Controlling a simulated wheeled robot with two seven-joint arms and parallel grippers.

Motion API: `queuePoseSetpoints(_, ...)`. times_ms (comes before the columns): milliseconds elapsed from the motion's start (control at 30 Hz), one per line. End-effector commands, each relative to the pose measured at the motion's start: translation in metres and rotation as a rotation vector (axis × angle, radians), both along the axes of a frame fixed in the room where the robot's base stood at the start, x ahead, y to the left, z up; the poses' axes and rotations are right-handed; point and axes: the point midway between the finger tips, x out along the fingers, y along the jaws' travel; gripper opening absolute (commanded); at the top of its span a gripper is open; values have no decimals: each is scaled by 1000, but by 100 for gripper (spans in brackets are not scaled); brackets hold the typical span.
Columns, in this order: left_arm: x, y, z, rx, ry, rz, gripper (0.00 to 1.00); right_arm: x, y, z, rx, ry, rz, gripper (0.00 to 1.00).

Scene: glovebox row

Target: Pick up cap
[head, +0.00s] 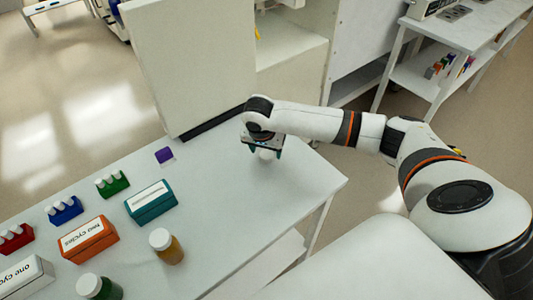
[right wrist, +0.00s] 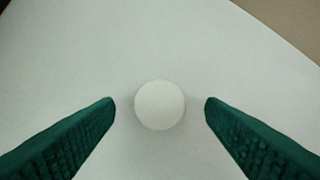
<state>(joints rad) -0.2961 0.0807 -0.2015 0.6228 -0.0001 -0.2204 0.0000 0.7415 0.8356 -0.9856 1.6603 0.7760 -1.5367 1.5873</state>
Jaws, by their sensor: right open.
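The cap is a round white disc (right wrist: 160,105) on the white table top, seen from above in the right wrist view. In the head view the white cap (head: 266,154) shows in part just under my right gripper. My right gripper (head: 265,151) is open and points down over it. In the right wrist view its two green fingers (right wrist: 160,106) stand on either side of the cap, with a gap on each side and no visible contact. My left gripper is not in view.
On the white table (head: 240,205), left of my right gripper, are a purple block (head: 164,155), a teal box (head: 152,202), an orange box (head: 88,239), a green rack (head: 112,184), a blue rack (head: 65,210) and an amber jar (head: 166,246) with a white lid. The table's right part is clear.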

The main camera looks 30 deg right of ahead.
Motion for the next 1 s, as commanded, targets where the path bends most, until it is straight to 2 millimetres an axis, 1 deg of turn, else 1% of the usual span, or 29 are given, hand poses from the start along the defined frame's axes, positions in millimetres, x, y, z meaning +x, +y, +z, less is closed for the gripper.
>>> queuePoseSetpoints(33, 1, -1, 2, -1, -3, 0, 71, 1, -2, -6, 0, 2, -1, 64)
queuePoseSetpoints(133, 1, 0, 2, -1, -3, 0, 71, 2, -3, -15, 0, 0, 0, 64)
queuePoseSetpoints(233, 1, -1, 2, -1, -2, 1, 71, 3, -4, -19, 0, -1, 1, 64)
queuePoseSetpoints(400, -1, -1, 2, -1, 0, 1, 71, 3, -4, -19, 0, -1, 1, 64)
queuePoseSetpoints(467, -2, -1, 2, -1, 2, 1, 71, 3, -4, -19, 0, -1, 1, 55)
queuePoseSetpoints(600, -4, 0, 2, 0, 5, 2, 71, 3, -4, -18, 0, -1, 1, 32)
queuePoseSetpoints(700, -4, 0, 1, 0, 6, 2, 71, 3, -4, -18, 0, -1, 1, 17)
queuePoseSetpoints(900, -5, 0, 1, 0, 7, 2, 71, 3, -4, -18, 0, -1, 1, 17)
queuePoseSetpoints(1000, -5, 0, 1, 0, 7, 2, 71, 3, -4, -13, 1, -3, 1, 17)
